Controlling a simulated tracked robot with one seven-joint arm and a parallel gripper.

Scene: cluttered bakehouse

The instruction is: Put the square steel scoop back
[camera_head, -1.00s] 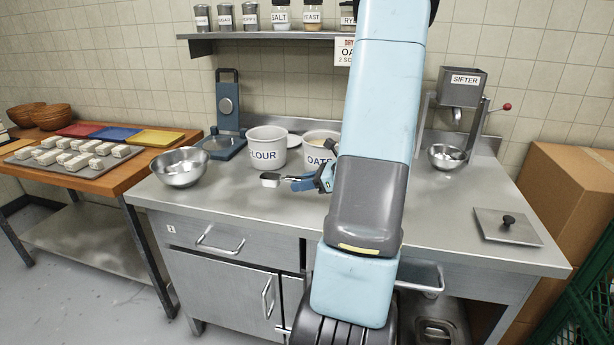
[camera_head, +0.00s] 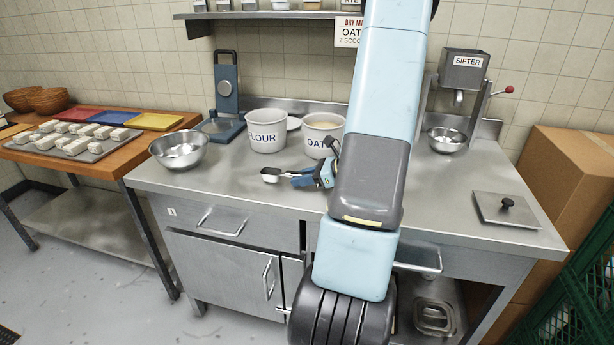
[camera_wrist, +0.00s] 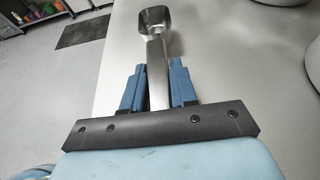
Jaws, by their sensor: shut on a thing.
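The square steel scoop (camera_wrist: 155,22) is in my gripper (camera_wrist: 158,85). In the wrist view its handle runs between the two blue fingers, which are shut on it, and its square bowl points away from me. In the head view the scoop (camera_head: 270,176) sticks out to the left of my gripper (camera_head: 300,179), over the steel counter in front of the tubs. The white FLOUR tub (camera_head: 266,139) stands behind it. The white OATS tub (camera_head: 318,150) is open, shows pale contents, and is partly hidden by my arm.
A steel bowl (camera_head: 179,158) stands at the counter's left end, a blue scale (camera_head: 225,118) behind it. The sifter (camera_head: 463,72), a smaller bowl (camera_head: 446,147) and a flat lid (camera_head: 505,215) are on the right. The counter front (camera_head: 225,188) is clear.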

